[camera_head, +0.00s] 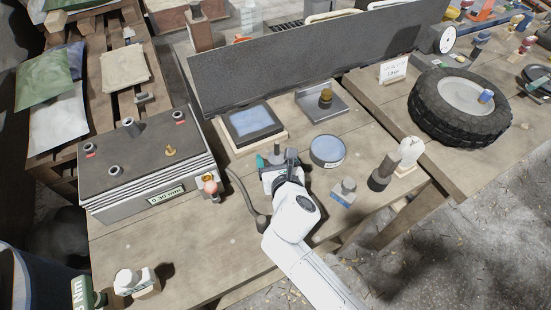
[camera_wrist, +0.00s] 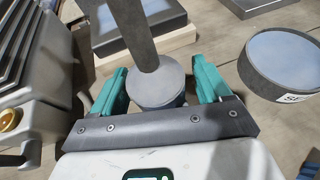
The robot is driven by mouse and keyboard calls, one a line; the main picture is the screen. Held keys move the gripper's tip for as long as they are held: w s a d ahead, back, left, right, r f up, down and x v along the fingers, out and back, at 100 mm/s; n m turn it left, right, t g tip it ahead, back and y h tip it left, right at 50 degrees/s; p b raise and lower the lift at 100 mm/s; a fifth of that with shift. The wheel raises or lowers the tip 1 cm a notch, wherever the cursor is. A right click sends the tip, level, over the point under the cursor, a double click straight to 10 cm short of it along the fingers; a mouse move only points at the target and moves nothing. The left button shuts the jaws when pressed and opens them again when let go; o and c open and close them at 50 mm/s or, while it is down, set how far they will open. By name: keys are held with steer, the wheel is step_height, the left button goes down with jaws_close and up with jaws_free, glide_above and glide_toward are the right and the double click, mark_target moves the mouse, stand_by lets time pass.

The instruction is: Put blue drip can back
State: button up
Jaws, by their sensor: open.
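A small blue can-like thing (camera_head: 486,96) sits at the hub of the black tyre (camera_head: 440,118) at the right of the head view. It is too small to tell surely whether it is the drip can. My gripper (camera_head: 278,160) is low over the middle of the bench, far from it, with teal fingers apart in the wrist view (camera_wrist: 160,88). A grey round-based piece with a thick stem (camera_wrist: 157,84) stands between the fingers, with a gap on each side. A round dark tin with a pale blue top (camera_head: 327,148) is just right of my gripper.
A blue-topped square tray (camera_head: 250,122) lies behind my gripper. A grey layered box (camera_head: 140,150) is at left. A block with a blue front (camera_head: 344,191) and a dark upright cylinder (camera_head: 382,174) stand right. A long dark panel (camera_head: 300,57) closes the back.

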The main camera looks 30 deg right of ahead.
steer(key=v, duration=1.1)
steer(key=shift+s, duration=0.3)
